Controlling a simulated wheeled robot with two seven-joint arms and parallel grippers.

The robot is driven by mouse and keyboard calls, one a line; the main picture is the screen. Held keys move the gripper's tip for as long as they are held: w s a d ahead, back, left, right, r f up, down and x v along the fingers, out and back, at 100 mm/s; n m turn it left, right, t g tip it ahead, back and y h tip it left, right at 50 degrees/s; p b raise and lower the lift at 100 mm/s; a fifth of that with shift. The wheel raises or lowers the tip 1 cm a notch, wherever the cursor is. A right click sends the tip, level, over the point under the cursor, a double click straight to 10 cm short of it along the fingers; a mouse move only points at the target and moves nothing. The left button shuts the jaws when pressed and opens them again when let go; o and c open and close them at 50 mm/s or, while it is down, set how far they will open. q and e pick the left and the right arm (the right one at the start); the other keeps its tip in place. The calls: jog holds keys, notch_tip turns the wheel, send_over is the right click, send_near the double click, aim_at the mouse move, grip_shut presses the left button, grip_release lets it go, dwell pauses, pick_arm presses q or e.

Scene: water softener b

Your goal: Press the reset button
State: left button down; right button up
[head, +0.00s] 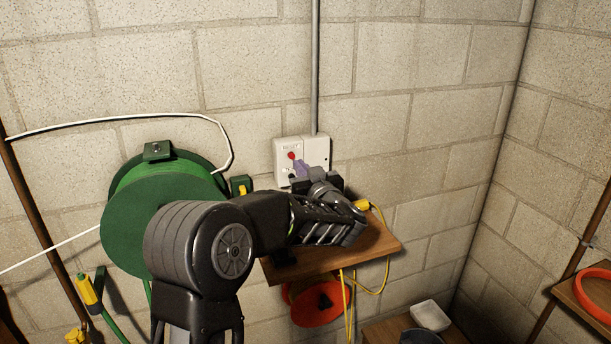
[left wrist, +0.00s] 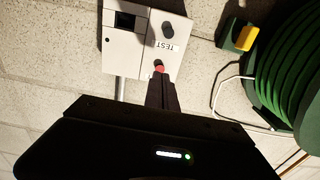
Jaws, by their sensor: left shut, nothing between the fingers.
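A white box (head: 316,150) is fixed to the block wall; its left panel has a small label, which seems to read RESET, above a red button (head: 291,155). In the left wrist view, which is upside down, the red button (left wrist: 159,67) sits at the tips of my left gripper (left wrist: 161,78), beside the TEST label (left wrist: 167,46) and a dark button (left wrist: 167,29). My left gripper (head: 300,168) is shut and empty, pointing at the panel. I cannot tell whether the tips touch the red button. The fingers hide the RESET label in the wrist view. My right gripper is not in view.
A green hose reel (head: 150,215) hangs left of the box. A wooden shelf (head: 375,247) lies below my forearm, with a yellow cable (head: 387,262) hanging from it. A grey conduit (head: 315,60) runs up from the box.

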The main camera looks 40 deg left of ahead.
pick_arm(q)
jog(key=shift+p+x, duration=0.35)
jog(key=shift+x, duration=1.25)
jog(key=shift+a, duration=0.1)
jog(key=shift+w+a, duration=0.35)
jog(key=shift+a, duration=0.1)
jog(key=shift+d, duration=0.1)
send_near(292, 156)
jog(key=shift+x, duration=1)
